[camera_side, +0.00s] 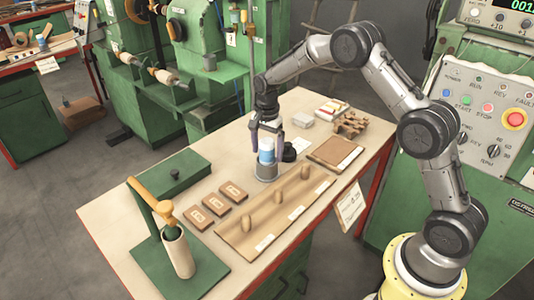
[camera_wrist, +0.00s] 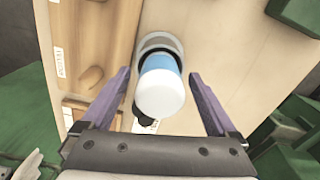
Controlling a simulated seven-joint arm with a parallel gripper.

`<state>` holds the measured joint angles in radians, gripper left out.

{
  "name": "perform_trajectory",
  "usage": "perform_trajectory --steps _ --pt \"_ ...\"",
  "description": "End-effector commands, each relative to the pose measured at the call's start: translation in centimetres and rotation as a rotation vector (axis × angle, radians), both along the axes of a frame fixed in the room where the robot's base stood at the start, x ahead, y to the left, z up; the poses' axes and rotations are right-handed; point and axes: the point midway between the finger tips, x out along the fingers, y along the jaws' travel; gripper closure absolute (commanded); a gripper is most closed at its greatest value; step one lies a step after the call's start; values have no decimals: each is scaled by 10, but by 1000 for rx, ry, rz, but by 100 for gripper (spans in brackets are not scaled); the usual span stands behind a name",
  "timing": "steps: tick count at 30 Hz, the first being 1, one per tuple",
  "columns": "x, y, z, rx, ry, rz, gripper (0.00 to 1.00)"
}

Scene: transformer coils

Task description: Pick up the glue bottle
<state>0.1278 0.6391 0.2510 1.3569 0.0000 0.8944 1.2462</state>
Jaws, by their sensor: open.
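The glue bottle (camera_side: 267,152) is white and blue and stands upright on the table, in or on a round grey base (camera_side: 266,172). In the wrist view the bottle (camera_wrist: 160,90) is seen from above, white end nearest, with a blue band and a dark ring below. My gripper (camera_side: 267,132) is above the bottle, pointing down. Its two purple fingers (camera_wrist: 159,74) are open, one on each side of the bottle, with a visible gap on both sides in the wrist view. Whether the fingertips reach down beside the bottle is hard to tell.
A wooden board (camera_side: 240,222) with several pegs lies in front of the bottle. A black round item (camera_side: 289,153) sits close on its right. Small brown blocks (camera_side: 216,205) and a green press-like fixture (camera_side: 172,262) are at left. A brown panel (camera_side: 335,152) lies at right.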

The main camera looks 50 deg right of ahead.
Motion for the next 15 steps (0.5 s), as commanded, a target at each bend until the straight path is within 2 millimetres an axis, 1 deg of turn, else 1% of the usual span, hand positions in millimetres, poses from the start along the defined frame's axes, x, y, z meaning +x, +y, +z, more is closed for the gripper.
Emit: perform_trajectory --steps 1,2,3,5,6,11,15 --pt "0 0 0 0 0 0 8" --pt "0 0 0 0 0 0 13" --pt "0 0 0 0 0 0 21" --pt "0 0 0 0 0 0 31" --pt "0 0 0 0 0 0 39" --pt "0 0 0 0 0 0 67" --pt "0 0 0 0 0 0 93"
